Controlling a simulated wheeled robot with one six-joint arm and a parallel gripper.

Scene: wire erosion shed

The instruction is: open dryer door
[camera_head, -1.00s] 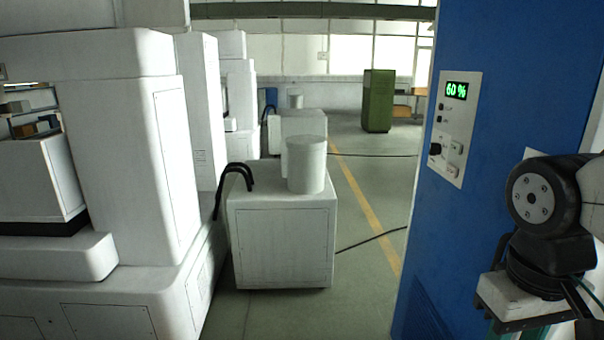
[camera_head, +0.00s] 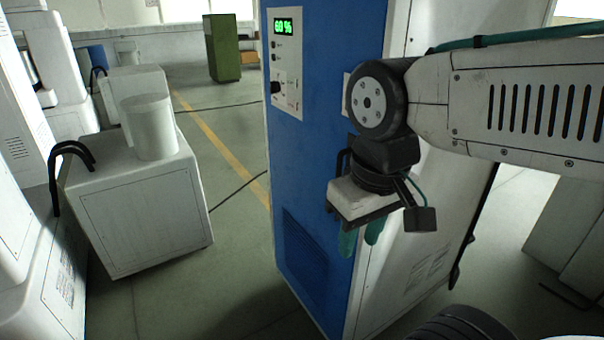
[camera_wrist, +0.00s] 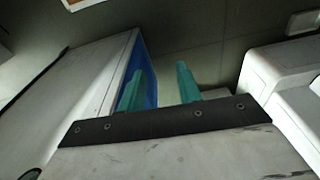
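The dryer appears to be the tall cabinet with a blue front (camera_head: 325,170) and a pale grey side (camera_head: 405,270). Its control panel (camera_head: 286,60) shows a green "60 %". I cannot make out a door handle or a clear door seam. My gripper (camera_head: 360,248) hangs in front of the cabinet in the head view, its teal fingers pointing down and hiding part of the front and side. In the wrist view my gripper (camera_wrist: 159,68) has its two fingers apart with nothing between them. The cabinet's pale face and blue edge (camera_wrist: 150,85) show behind the left finger.
A white box unit (camera_head: 150,215) with a white cylinder (camera_head: 150,128) on top stands at left. A green cabinet (camera_head: 222,48) stands far back. Open floor (camera_head: 235,270) with a cable lies left of the dryer. Pale machine casing (camera_head: 565,235) is at right.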

